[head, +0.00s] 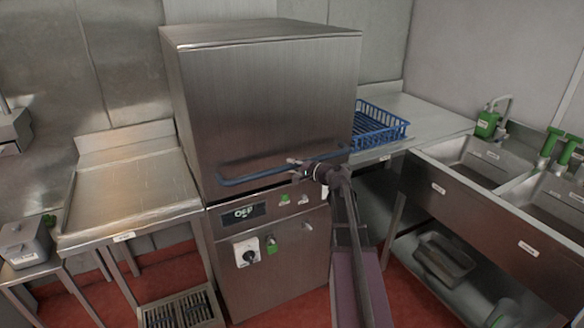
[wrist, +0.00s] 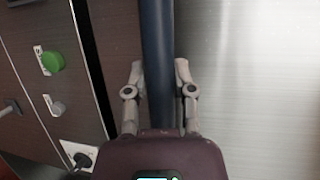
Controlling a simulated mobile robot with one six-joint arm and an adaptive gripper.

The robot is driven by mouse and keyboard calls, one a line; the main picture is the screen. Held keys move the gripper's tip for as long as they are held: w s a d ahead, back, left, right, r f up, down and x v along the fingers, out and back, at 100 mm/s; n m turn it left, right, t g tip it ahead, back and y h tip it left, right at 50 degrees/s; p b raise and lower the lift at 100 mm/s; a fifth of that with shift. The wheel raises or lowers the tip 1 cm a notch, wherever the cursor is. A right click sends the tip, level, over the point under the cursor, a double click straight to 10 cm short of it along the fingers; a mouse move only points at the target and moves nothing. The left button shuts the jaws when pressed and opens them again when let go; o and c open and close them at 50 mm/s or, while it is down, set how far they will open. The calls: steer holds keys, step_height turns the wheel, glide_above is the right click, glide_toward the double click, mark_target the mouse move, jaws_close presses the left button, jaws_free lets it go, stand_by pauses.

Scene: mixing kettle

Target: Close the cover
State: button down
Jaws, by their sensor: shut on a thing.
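The cover (head: 265,100) is the large box-shaped steel hood of the machine. Its lower edge sits just above the front control panel (head: 285,205), with no wide gap showing between them. A blue bar handle (head: 250,176) runs across the hood's lower front. My gripper (head: 297,168) is at the right part of this handle, reaching up from the front. In the wrist view, the handle (wrist: 158,40) passes between the two fingers of my gripper (wrist: 160,70), which are shut on it. The inside of the machine is hidden.
A steel side table (head: 130,195) stands at left. At right, a blue rack (head: 378,128) sits on a counter (head: 425,115) beside sinks (head: 480,170). Panel buttons and a knob (head: 247,252) lie below the handle. Red floor is free in front.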

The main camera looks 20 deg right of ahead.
steer(key=shift+s+f, duration=0.15)
steer(key=shift+f, duration=0.05)
steer(key=shift+c, duration=2.2)
jaws_free()
steer(key=shift+f, duration=0.15)
